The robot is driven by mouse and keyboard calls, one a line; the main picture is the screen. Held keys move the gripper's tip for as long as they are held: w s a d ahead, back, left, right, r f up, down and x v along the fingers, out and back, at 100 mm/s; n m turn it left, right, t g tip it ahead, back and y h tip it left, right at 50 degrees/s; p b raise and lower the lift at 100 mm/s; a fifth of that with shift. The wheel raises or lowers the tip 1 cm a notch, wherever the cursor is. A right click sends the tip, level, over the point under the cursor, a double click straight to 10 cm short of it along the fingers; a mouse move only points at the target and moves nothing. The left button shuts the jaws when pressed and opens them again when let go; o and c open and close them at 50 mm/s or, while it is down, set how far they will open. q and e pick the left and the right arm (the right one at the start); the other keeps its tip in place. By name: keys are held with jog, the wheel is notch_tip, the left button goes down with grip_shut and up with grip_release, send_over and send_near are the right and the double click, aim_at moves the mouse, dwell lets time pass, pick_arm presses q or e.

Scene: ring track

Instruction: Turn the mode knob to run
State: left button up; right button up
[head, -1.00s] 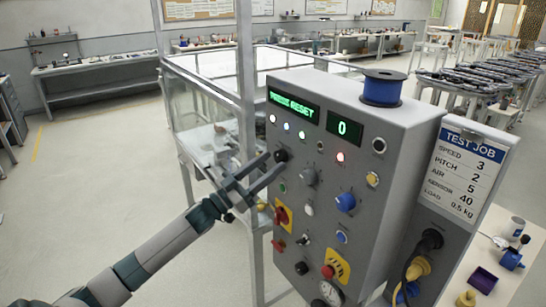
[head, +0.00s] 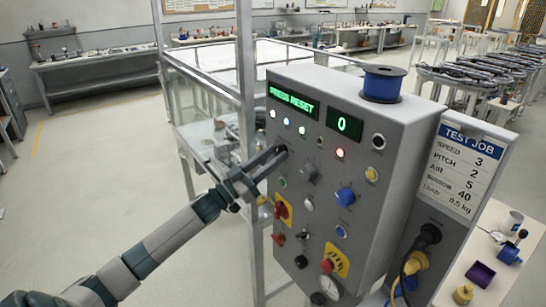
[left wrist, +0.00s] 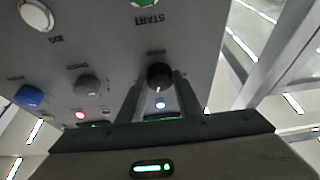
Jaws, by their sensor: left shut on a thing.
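The grey control panel (head: 345,235) stands in front of me, its face turned to the left. A small black knob, taken to be the mode knob, sits at the panel's left edge below the lamp row. It shows in the left wrist view (left wrist: 159,74), where the panel appears upside down. My left gripper (head: 280,152) reaches in from the left and is shut on the black knob, with one finger on each side. In the head view the fingers mostly hide the knob. My right gripper is not in view.
The display (head: 292,103) reads PRESS RESET; a second display (head: 345,124) reads 0. Close by are a grey knob (head: 309,172), a blue knob (head: 345,197) and a red-and-yellow switch (head: 283,208). A blue spool (head: 381,86) stands on top. A glass-sided frame stands behind.

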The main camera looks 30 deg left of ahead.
pick_arm(q)
jog(key=shift+f+m+b, duration=0.15)
jog(key=shift+m+b, duration=0.3)
jog(key=shift+m, duration=0.15)
jog(key=m+g+h+b, duration=0.1)
jog(key=m, duration=0.1)
jog(key=m+h+b, duration=0.1)
jog(key=m+b, duration=0.1)
jog(key=shift+a+m+g+h, duration=0.15)
jog(key=shift+m+g+h, duration=0.15)
jog(key=shift+m+g, duration=0.1)
jog(key=m+g+h+b, duration=0.1)
jog(key=m, duration=0.2)
jog(key=shift+m+b, duration=0.3)
jog(key=shift+b, duration=0.1)
jog(key=shift+w+a+r+m+g+h+b, duration=0.1)
jog(key=shift+m+g+h+b, duration=0.25)
jog(key=shift+m, duration=0.4)
jog(key=shift+r+m+g+h+b, duration=0.1)
jog(key=shift+m+g+h+b, duration=0.1)
jog(key=shift+m+g, duration=0.4)
jog(key=shift+m, duration=0.25)
jog(key=o, duration=1)
jog(key=shift+o, duration=0.2)
jog(key=shift+a, duration=0.1)
